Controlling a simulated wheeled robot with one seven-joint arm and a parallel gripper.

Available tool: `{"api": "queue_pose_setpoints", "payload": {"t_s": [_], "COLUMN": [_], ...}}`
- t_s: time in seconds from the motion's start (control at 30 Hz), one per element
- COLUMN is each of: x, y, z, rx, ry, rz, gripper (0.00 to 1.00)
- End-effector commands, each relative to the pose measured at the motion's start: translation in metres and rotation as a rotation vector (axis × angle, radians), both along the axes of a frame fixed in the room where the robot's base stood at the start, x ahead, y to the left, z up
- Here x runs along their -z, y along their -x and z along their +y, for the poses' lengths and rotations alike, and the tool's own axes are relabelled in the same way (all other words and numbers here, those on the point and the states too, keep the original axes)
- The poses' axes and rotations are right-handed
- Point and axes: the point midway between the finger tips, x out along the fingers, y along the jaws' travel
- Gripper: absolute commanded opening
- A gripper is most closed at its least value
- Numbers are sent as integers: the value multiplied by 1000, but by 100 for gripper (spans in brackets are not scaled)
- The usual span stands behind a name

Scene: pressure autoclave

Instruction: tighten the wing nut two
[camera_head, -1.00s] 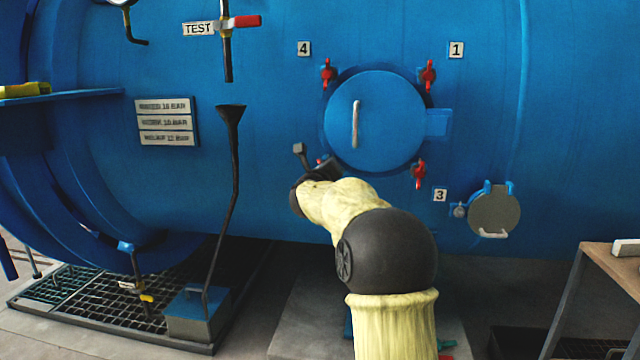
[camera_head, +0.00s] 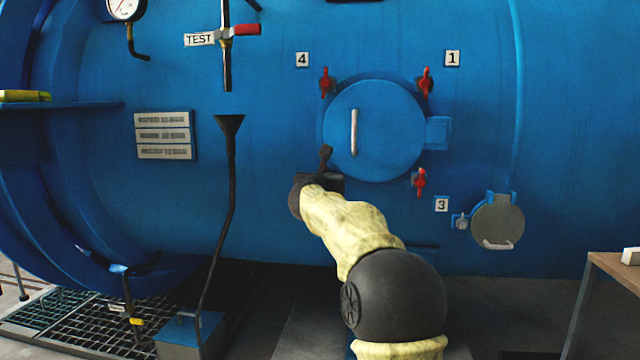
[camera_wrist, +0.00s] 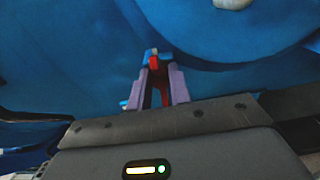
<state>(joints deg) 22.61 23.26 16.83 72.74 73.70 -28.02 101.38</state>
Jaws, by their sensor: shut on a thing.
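The round blue hatch (camera_head: 374,130) is closed, with a pale handle. My gripper (camera_wrist: 157,82) is at its lower left edge, its purple fingers shut on a red wing nut (camera_wrist: 153,62), which shows between them in the wrist view. From its place at the hatch's lower left, I take this to be wing nut two. In the head view my wrist hides this nut, and no label 2 can be seen. The other red wing nuts are at label 4 (camera_head: 325,82), label 1 (camera_head: 426,82) and label 3 (camera_head: 420,181).
A grey round cover (camera_head: 497,220) sits at the lower right of the hatch. A dark funnel on a thin pipe (camera_head: 230,165) stands to the left of my arm. A table (camera_head: 612,268) is at the right edge. A floor grating (camera_head: 75,312) lies at the lower left.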

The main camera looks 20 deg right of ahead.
Motion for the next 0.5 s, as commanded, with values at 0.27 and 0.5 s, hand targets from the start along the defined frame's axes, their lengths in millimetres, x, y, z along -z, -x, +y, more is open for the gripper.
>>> {"api": "queue_pose_setpoints", "payload": {"t_s": [0.27, 0.5], "x": [0, 1], "y": [-2, -2], "z": [4, 4], "rx": [-10, -8], "ry": [-10, -9], "rz": [-5, -4], "gripper": [0, 40]}}
